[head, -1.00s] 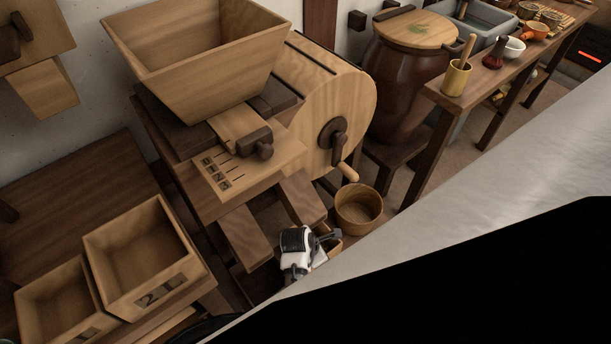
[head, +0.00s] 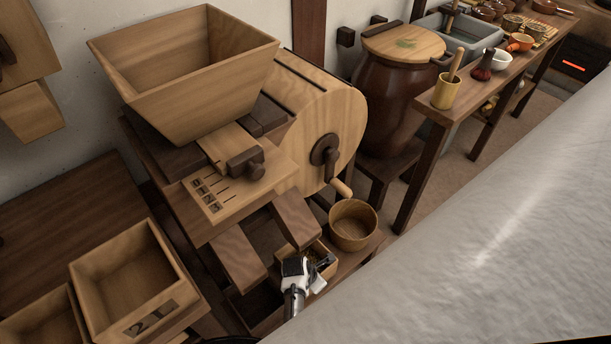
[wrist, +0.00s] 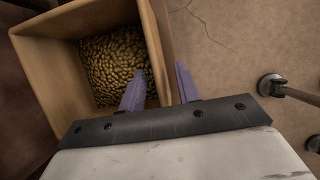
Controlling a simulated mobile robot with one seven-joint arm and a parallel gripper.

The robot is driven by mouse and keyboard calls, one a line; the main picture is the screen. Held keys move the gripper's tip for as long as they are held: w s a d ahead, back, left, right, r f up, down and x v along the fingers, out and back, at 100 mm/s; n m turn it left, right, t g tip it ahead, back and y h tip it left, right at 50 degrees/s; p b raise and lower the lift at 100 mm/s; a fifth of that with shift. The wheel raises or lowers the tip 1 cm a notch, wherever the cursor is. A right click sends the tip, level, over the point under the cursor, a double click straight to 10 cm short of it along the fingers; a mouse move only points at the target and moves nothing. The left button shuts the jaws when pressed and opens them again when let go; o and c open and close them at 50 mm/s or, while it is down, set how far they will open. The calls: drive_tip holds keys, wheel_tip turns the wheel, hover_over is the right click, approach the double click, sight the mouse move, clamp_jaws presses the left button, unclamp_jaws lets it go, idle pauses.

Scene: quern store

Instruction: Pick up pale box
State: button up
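The pale box is a small open wooden box with golden grain in it. In the wrist view the pale box (wrist: 58,75) fills the upper left, and in the head view it (head: 287,251) sits low beneath the mill, partly hidden by my gripper (head: 306,277). In the wrist view my gripper (wrist: 161,72) has its two purple fingers apart. One finger is over the inside of the box and the other is outside its right wall, with the wall between them. I cannot tell whether either finger touches the wall.
A round wooden tub (head: 353,226) stands just right of the box. The wooden mill (head: 320,110) with its crank and two sloping boards rises behind. Bins (head: 135,285) stand at left. In the wrist view, bare floor (wrist: 225,60) lies right of the box.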

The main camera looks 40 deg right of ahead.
drive_tip(key=shift+x, duration=1.55)
drive_tip(key=shift+c, duration=0.3)
clamp_jaws()
drive_tip(key=shift+r, duration=0.1)
